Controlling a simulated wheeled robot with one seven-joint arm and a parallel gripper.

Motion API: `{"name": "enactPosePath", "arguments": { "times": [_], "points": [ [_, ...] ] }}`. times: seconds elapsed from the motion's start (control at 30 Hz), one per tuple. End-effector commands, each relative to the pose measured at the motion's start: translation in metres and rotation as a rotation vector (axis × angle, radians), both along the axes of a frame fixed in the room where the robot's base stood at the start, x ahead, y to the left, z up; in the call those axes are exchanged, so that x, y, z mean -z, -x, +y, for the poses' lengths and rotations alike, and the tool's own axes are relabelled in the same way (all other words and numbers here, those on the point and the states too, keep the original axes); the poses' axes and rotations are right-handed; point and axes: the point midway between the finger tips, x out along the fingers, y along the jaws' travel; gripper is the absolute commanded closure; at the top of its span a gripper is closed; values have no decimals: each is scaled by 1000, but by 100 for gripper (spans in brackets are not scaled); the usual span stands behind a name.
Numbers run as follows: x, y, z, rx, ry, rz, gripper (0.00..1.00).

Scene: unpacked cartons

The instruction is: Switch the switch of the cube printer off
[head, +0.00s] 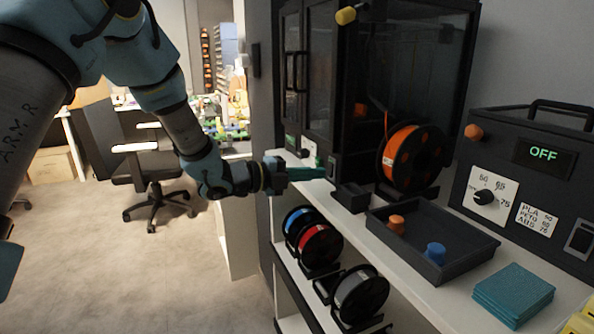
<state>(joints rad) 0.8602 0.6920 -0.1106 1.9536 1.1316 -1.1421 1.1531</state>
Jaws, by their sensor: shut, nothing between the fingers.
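The cube printer (352,85) is a tall black enclosure with dark clear panels, standing on the white shelf top. A small green-lit display (291,142) and a white label sit low on its front. A dark switch (332,165) sits at the lower front corner. My gripper (323,173) reaches in from the left, shut and empty, its teal fingertips right at the switch. I cannot tell whether they touch it or which way the switch is set.
An orange spool (408,157) stands beside the printer. A dark tray (432,254) holds an orange and a blue piece. At right are a black box (533,178) reading OFF and teal sheets (513,293). More spools (320,246) sit below. Open floor (150,280) lies left.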

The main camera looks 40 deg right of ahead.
Motion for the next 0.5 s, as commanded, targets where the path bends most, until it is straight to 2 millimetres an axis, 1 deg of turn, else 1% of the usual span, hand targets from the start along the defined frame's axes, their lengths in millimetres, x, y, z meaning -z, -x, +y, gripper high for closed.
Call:
{"name": "enactPosePath", "arguments": {
  "times": [0.13,0.5],
  "points": [
    [1,3,-6,0,0,0,100],
    [2,3,-7,0,2,0,100]
  ]
}}
